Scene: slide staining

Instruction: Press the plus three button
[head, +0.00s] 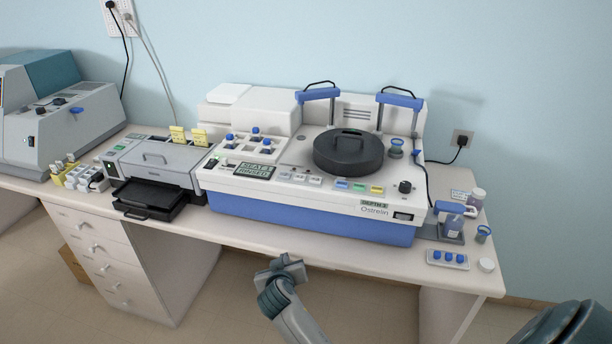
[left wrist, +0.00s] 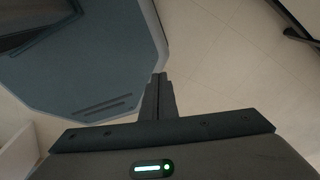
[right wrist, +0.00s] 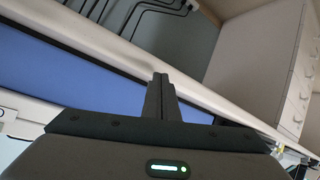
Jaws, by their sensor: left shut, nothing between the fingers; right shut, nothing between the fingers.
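The white and blue stainer (head: 310,215) stands on the bench. A row of small grey buttons (head: 300,178) lies on its front panel, right of a greenish display (head: 254,170). Blue, green and yellow buttons (head: 360,187) continue the row to the right. Their legends are too small to read, so I cannot tell which is plus three. My right gripper (head: 282,264) is in front of the bench edge, below and apart from the panel; its shut, empty fingers show in the right wrist view (right wrist: 160,92). My left gripper (left wrist: 158,92) is shut and empty, away from the bench.
A round black lid (head: 349,152) sits on the stainer. A grey printer-like device (head: 160,160) with a black tray stands left of it. Bottles, cups and a tray of blue caps (head: 447,258) are at the right end. A narrow bench strip (head: 250,239) before the stainer is clear.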

